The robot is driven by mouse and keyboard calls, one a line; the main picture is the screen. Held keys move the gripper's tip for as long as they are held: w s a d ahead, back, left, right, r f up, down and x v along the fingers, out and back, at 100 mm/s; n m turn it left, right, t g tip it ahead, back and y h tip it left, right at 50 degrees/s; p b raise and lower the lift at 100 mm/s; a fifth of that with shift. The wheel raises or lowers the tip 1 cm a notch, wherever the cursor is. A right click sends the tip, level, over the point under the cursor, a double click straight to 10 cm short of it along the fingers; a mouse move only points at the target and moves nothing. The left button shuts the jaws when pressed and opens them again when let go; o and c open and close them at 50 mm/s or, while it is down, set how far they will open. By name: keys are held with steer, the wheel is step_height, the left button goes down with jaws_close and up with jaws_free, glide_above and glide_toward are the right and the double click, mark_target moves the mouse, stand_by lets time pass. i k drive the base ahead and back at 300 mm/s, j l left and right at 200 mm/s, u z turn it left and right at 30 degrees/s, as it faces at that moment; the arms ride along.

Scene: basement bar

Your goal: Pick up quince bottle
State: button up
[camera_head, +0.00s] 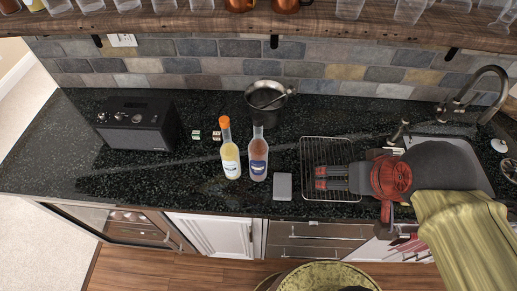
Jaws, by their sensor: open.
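Two bottles stand upright close together on the black counter. The left bottle (230,152) holds pale yellow liquid and has an orange cap and a white label. The right bottle (258,156) holds pinkish-brown liquid and has a dark cap and a blue-and-white label. The labels are too small to read, so I cannot tell for certain which is the quince bottle. My gripper (321,178) is open and empty, over the wire rack to the right of both bottles. Its fingers point left and touch neither bottle.
A grey flat block (283,187) lies between the bottles and the wire rack (312,146). A dark bucket (270,105) stands behind. A black speaker box (137,124) and two small items (206,135) are to the left. A shelf (200,22) with glasses overhangs the back.

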mark_target(257, 148)
steer(key=k, duration=0.15)
steer(key=k+u, duration=0.25)
steer(key=u, duration=0.15)
steer(key=k+j+u, duration=0.2)
steer(key=u, duration=1)
